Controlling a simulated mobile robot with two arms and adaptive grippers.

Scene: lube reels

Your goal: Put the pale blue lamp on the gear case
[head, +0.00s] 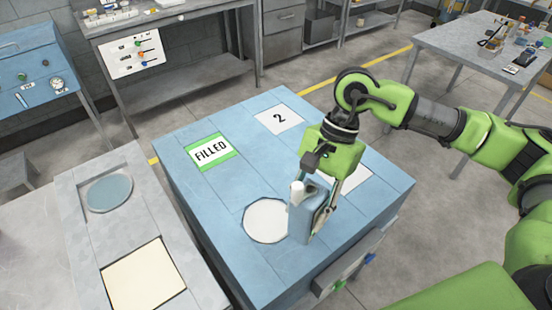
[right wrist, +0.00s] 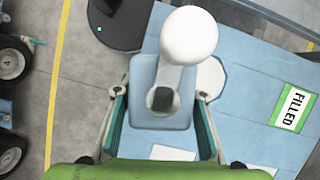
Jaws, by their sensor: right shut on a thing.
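The pale blue lamp (head: 300,222) has a boxy blue-grey body and a white rounded top. My right gripper (head: 318,205) is shut on its body and holds it upright over the blue top, just right of a white octagonal patch (head: 266,221). I cannot tell whether its base touches the surface. In the right wrist view the lamp (right wrist: 160,85) sits between both fingers of the gripper (right wrist: 161,115), its white top toward the camera. No thing is clearly marked as the gear case; the large blue block (head: 225,195) lies under the lamp. My left gripper is out of view.
The block carries a FILLED label (head: 210,150) and a card marked 2 (head: 279,118). Another white card is partly hidden behind my right gripper. A grey bench (head: 92,240) with a round blue disc and a cream square panel stands at left. Other benches stand behind.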

